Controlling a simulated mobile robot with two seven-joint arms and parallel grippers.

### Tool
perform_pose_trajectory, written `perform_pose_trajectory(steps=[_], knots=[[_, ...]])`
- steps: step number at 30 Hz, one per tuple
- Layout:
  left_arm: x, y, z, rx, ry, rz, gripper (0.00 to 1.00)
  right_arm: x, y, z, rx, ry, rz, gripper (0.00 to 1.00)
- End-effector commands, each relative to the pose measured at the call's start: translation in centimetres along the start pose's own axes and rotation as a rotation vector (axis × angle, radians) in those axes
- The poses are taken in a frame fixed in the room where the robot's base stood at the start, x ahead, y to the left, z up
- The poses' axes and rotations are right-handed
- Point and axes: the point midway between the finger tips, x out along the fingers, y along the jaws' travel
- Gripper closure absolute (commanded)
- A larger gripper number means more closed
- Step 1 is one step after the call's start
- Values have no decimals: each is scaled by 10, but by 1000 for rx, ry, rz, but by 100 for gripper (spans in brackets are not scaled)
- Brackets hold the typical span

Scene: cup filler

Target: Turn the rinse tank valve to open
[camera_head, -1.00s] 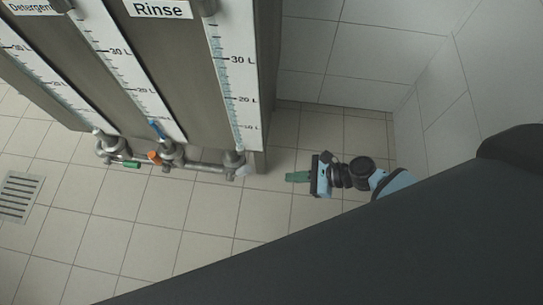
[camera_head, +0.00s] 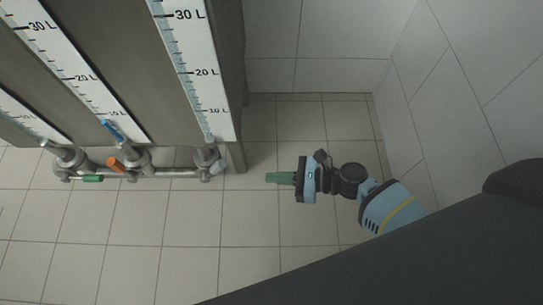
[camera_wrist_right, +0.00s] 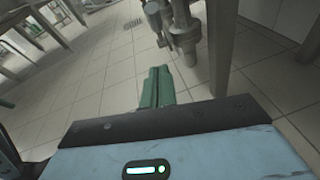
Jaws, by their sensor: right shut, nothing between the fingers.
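The rinse tank (camera_head: 193,70) is the rightmost of the upright tanks, with a litre scale on its front. Its valve (camera_head: 207,158) sits below the scale at the bottom, with a short pale handle (camera_head: 217,168) on its right side. My right gripper (camera_head: 280,178), with green fingers, is shut and empty. It is to the right of the rinse valve, apart from it, pointing left. The right wrist view shows the shut fingers (camera_wrist_right: 157,88) with a grey valve and pipe (camera_wrist_right: 183,38) beyond them. My left gripper is not in view.
Two more valves stand to the left, one with an orange handle (camera_head: 116,164) and one with a green handle (camera_head: 92,179). A grey pipe (camera_head: 175,172) joins the valves. Tiled floor (camera_head: 260,220) is clear below; a tiled wall (camera_head: 450,90) rises at the right.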

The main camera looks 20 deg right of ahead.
Motion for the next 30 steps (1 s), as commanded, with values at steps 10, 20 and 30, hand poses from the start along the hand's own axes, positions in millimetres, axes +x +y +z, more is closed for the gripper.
perform_pose_trajectory(steps=[10, 20, 30], knots=[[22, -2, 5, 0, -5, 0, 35, 66, -1, -1, -1, -1, 0, 100], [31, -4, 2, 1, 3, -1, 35, 100, -1, 22, -3, 1, -1, 100], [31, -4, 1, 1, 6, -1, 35, 105, 0, 28, -1, 1, -1, 100]])
